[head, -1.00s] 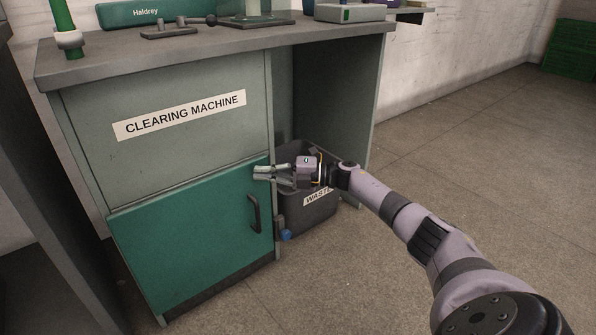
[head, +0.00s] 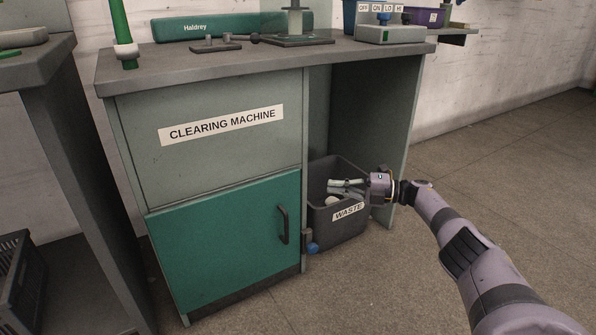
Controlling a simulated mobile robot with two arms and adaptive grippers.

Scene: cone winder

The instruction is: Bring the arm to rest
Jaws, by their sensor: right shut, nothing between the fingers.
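My right arm comes in from the lower right. Its gripper (head: 345,186) shows over the opening of the grey waste bin (head: 338,224), at the right of the green cabinet door. The fingers are shut and hold nothing. Whether the fingertips dip below the bin's rim cannot be told. A pale round thing shows inside the bin, below the fingers. My left gripper is not in view.
The clearing machine cabinet (head: 222,160) has a shut green door with a dark handle (head: 283,225). A blue knob (head: 313,248) sticks out low beside the bin. The worktop (head: 150,70) overhangs above. Floor (head: 510,170) to the right is clear.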

